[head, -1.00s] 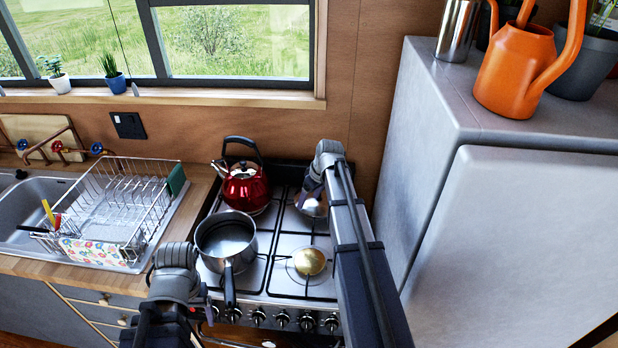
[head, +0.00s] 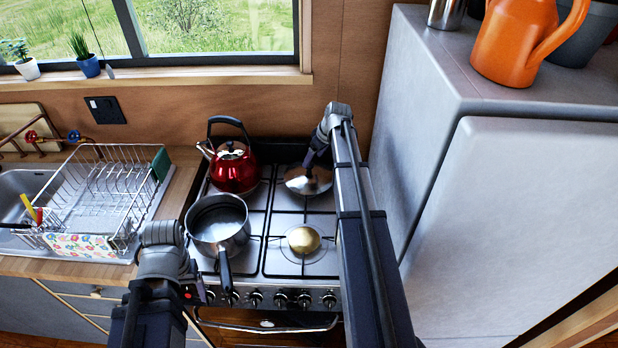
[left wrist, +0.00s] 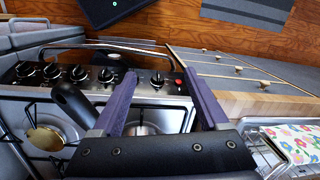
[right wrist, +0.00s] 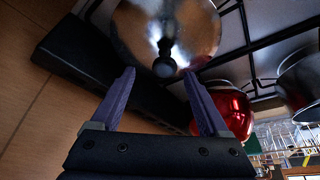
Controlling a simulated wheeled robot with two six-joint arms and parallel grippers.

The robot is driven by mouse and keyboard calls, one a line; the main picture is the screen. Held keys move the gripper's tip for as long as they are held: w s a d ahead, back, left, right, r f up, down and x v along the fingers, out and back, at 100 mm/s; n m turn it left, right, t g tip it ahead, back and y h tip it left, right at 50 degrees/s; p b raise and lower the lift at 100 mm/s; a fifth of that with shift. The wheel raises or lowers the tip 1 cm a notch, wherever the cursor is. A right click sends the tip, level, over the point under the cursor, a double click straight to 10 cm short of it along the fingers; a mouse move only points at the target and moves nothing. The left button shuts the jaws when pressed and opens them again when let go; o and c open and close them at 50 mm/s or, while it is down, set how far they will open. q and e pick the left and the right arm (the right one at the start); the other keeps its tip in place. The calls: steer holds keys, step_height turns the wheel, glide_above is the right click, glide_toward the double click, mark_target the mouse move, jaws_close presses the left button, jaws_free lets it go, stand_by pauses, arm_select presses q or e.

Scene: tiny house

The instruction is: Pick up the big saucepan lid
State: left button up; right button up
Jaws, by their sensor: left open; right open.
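The big saucepan lid (head: 308,180) is a shiny metal dome on the back right burner of the stove. In the right wrist view the lid (right wrist: 168,28) is at the top, with its black knob (right wrist: 164,66) just beyond and between my fingertips. My right gripper (right wrist: 158,76) is open and empty, apart from the knob as far as I can see; in the head view it is partly hidden by my arm. My left gripper (left wrist: 165,88) is open and empty in front of the stove, near the saucepan's handle (left wrist: 76,105).
A saucepan (head: 218,226) stands on the front left burner and a red kettle (head: 233,168) behind it. The front right burner (head: 304,240) is free. A dish rack (head: 105,200) is left, a grey fridge (head: 470,220) right, and the wall close behind the stove.

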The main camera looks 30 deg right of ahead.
mark_target(309, 166)
steer(key=shift+a+b+x, duration=0.15)
steer(key=shift+b+x, duration=1.05)
steer(key=shift+x, duration=0.1)
steer(key=shift+a+b+x, duration=0.15)
steer(key=shift+b+x, duration=1)
steer(key=shift+x, duration=0.15)
steer(key=shift+s, duration=0.15)
jaws_close()
